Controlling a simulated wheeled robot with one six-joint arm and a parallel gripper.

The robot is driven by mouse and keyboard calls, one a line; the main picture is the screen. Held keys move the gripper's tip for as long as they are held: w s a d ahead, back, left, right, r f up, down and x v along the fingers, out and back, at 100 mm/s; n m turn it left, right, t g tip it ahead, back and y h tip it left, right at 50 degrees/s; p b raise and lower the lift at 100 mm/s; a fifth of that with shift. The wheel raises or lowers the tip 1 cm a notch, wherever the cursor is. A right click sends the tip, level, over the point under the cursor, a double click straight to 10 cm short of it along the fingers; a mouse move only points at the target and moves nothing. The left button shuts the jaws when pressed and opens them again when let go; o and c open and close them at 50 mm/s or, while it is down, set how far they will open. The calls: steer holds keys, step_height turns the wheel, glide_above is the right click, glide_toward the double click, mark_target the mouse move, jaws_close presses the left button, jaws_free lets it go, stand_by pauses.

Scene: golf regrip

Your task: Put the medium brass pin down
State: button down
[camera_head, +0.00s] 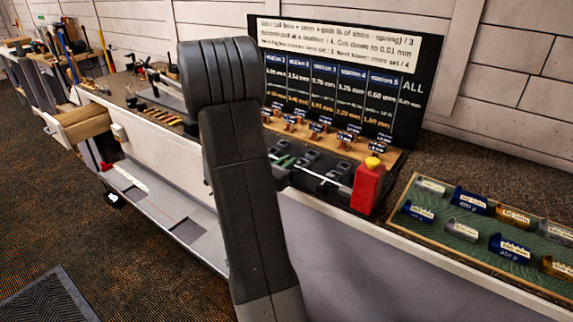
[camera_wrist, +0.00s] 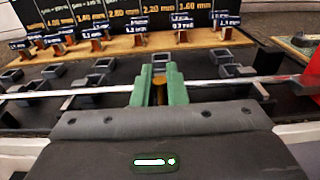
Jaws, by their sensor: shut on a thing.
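My gripper (camera_wrist: 160,93) shows in the wrist view with its two green fingers close together. A small brass-coloured piece, the medium brass pin (camera_wrist: 160,92), shows between them, mostly hidden by the fingers. The fingers are over the black bench fixture, in line with a grey open-topped holder (camera_wrist: 161,62) just beyond them. I cannot tell whether the pin touches anything below. In the head view my arm covers much of the middle; a bit of green finger shows at the fixture, and the pin cannot be made out.
A silver rod (camera_wrist: 228,82) runs across the fixture on both sides of the fingers. Several small grey holders stand around it. A red box with a yellow top (camera_head: 368,187) stands at the right end. Behind are labelled stands and a black board (camera_head: 420,75). A green tray (camera_head: 460,246) lies right.

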steer(key=c, duration=1.5)
jaws_free()
steer(key=shift+o, duration=0.2)
steer(key=shift+r+p, duration=0.15)
steer(key=shift+p, duration=0.15)
